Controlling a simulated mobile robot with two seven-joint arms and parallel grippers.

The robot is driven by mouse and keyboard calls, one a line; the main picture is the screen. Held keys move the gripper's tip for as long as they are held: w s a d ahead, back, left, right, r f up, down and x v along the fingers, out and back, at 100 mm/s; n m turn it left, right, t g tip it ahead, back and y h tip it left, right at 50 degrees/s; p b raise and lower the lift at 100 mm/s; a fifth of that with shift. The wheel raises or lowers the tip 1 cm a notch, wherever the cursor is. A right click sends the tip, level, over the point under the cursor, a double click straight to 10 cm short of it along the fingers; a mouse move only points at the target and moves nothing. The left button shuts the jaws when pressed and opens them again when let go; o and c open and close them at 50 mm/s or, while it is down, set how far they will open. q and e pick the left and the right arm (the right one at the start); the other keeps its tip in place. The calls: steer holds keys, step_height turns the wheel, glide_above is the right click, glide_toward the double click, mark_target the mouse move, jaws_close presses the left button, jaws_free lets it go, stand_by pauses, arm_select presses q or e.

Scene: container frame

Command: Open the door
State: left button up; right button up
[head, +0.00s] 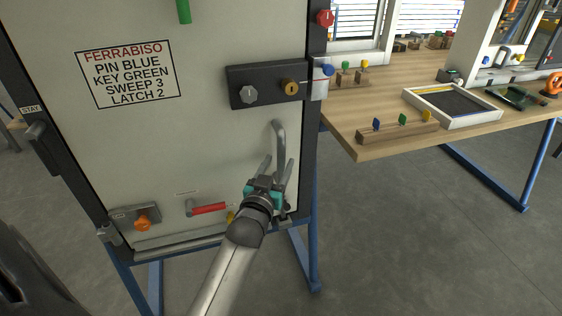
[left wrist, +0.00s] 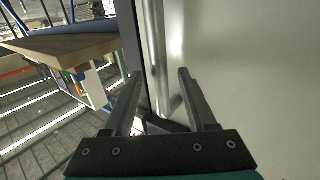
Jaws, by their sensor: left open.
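The door (head: 215,140) is a pale panel in a dark frame and looks closed. A grey bar handle (head: 279,135) stands upright near its right edge. My left gripper (head: 277,163) is open at the lower part of this handle. In the left wrist view, the handle (left wrist: 160,45) runs upright between the two open fingers (left wrist: 160,75); I cannot tell whether they touch it. Above is a black lock plate (head: 265,72) with a grey knob (head: 248,94) and a brass keyhole (head: 290,87). A blue-ended pin (head: 327,70) sits at the frame beside it. My right gripper is out of view.
A sign (head: 127,73) reads "PIN BLUE, KEY GREEN, SWEEP 3, LATCH 2". Low on the door are an orange knob (head: 142,223) and a red lever (head: 208,209). At right, a wooden bench (head: 365,143) holds a block with coloured keys (head: 398,132) and a tray (head: 414,96).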

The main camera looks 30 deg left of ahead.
mark_target(280, 161)
arm_select(q)
steer(key=shift+b+x, duration=0.4)
steer(key=shift+x, duration=1.1)
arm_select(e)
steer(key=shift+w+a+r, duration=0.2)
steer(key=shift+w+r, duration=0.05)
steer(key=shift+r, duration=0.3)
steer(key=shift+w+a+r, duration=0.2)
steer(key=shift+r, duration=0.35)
arm_select(q)
steer(key=shift+c, duration=0.3)
jaws_close()
